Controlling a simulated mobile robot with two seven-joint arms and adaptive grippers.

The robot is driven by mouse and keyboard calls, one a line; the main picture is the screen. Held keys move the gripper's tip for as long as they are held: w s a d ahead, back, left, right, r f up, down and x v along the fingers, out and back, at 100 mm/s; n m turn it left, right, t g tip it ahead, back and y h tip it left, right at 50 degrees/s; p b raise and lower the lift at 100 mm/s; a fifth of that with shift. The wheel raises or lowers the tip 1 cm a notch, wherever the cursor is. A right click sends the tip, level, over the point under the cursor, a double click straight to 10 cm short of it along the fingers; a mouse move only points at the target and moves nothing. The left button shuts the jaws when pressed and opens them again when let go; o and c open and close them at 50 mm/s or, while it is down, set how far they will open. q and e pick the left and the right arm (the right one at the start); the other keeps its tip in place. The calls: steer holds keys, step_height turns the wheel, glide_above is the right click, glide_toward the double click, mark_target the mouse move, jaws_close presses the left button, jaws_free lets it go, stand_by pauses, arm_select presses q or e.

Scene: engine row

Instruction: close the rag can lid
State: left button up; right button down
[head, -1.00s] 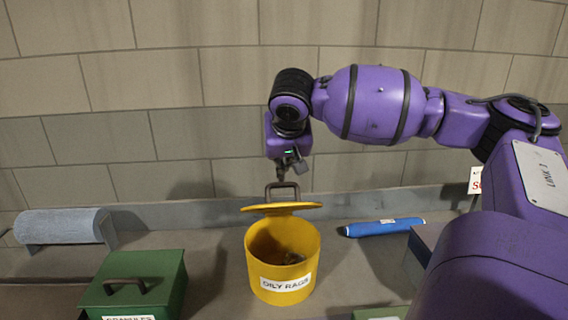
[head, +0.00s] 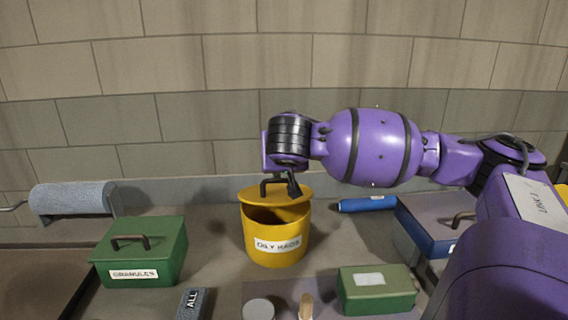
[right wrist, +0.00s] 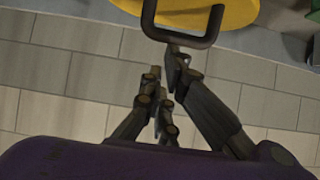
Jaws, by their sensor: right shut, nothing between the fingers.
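The yellow rag can (head: 275,250), labelled OILY RAGS, stands on the bench in the middle of the head view. Its yellow lid (head: 277,197) is tilted partly open, with a dark gap at the front. In the right wrist view the fingers (right wrist: 168,75) are together just below the handle (right wrist: 185,38), with the lid (right wrist: 210,10) beyond. My left gripper is not in view.
A green GRANULES box (head: 140,255) stands left of the can. A small green box (head: 376,290), a blue box (head: 425,225) and a blue tube (head: 367,204) lie to the right. A grey roll (head: 72,198) sits far left. The wall is behind.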

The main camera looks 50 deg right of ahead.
mark_target(279, 182)
steer(key=f, duration=0.1)
steer(key=a+f, duration=0.1)
steer(key=s+f+p, duration=0.1)
steer(key=shift+s+a, duration=0.1)
steer(key=shift+a, duration=0.2)
steer(key=shift+s+a+f, duration=0.1)
steer(key=shift+s+f, duration=0.05)
steer(key=shift+f, duration=0.2)
steer(key=shift+s+a+f, duration=0.1)
steer(key=shift+f, duration=0.15)
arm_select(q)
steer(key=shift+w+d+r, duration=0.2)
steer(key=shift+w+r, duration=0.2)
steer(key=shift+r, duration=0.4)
arm_select(e)
steer(key=shift+s+a+f, duration=0.1)
steer(key=shift+s+f, duration=0.1)
steer(key=shift+f, duration=0.25)
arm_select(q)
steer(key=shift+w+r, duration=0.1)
